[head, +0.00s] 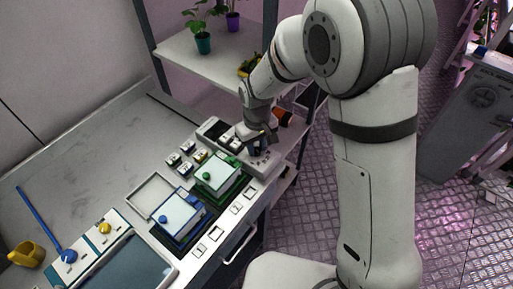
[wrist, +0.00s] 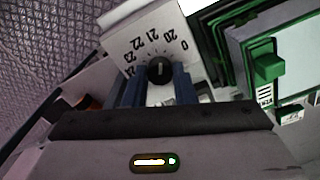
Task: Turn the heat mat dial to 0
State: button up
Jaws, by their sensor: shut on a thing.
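The heat mat dial (wrist: 160,71) is a round black knob with a pale pointer line, on a white panel (wrist: 148,22). Numbers from 0 through 20 to 24 are printed around it, with 0 at its upper right in the wrist view. The pointer line looks nearly upright in this view, roughly toward 20 and 21; its exact setting is unclear. My gripper (wrist: 157,88) is shut on the knob, with one blue finger on each side. In the head view my gripper (head: 258,147) is over the white control box (head: 262,168) at the bench's right end, hiding the dial.
A green-framed case (head: 217,174) and a blue-framed case (head: 180,216) stand left of the control box. Small boxes (head: 187,147) sit behind them. A shelf (head: 225,48) with potted plants rises behind. The bench's left half (head: 75,155) is mostly clear.

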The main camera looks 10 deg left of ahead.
aim_at(257, 149)
jog(key=m+b, duration=0.2)
jog(key=m, duration=0.2)
jog(key=shift+f+m, duration=0.1)
jog(key=shift+m, duration=0.2)
jog(key=m+b, duration=0.1)
jog(key=m, duration=0.3)
jog(key=shift+m+b, duration=0.3)
jog(key=o, duration=1)
notch_tip(257, 149, up, 8)
jog(key=shift+r+b, duration=0.1)
jog(key=shift+b, duration=0.3)
jog(key=shift+d, duration=0.1)
